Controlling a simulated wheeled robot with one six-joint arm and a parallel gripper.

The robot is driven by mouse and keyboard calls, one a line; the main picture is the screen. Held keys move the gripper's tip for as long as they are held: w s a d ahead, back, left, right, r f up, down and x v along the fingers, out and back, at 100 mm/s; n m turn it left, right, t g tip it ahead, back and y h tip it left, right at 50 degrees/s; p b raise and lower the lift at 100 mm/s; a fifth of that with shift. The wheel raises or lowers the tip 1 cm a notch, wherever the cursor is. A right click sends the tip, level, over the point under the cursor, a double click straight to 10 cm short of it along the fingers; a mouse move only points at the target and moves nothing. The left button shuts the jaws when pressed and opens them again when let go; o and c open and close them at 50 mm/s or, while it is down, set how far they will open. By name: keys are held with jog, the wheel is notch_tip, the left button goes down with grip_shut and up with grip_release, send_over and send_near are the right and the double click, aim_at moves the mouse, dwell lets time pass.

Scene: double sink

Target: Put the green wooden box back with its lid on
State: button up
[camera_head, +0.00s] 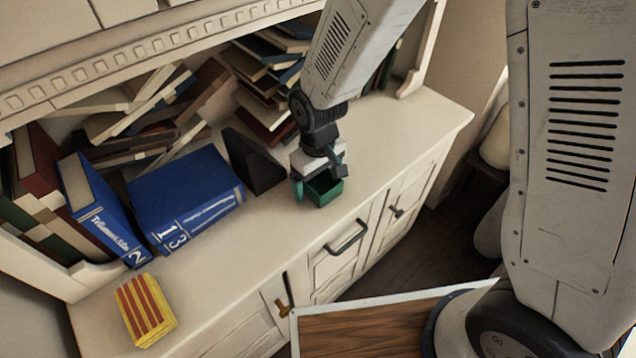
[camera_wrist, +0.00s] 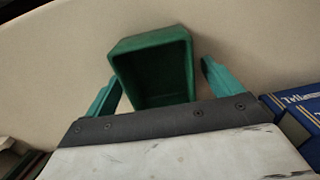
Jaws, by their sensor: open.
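The green wooden box (camera_head: 325,190) stands on the cream sideboard top, right of the blue books. In the wrist view the green box (camera_wrist: 155,68) is open-topped, with a dark, empty-looking inside. My gripper (camera_head: 318,185) is at the box from above. In the wrist view my gripper (camera_wrist: 160,88) is open, with one teal finger on each side of the box and a gap showing beside each finger. I cannot make out a separate lid in either view.
Blue books (camera_head: 185,195) and a yellow-and-red striped block (camera_head: 146,310) stand on the sideboard (camera_head: 255,250). A black wedge (camera_head: 252,160) is just left of my gripper. Piled books (camera_head: 265,80) fill the back. The top's right end is clear.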

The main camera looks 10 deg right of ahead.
jog(key=c, duration=1.2)
jog(key=shift+c, duration=0.2)
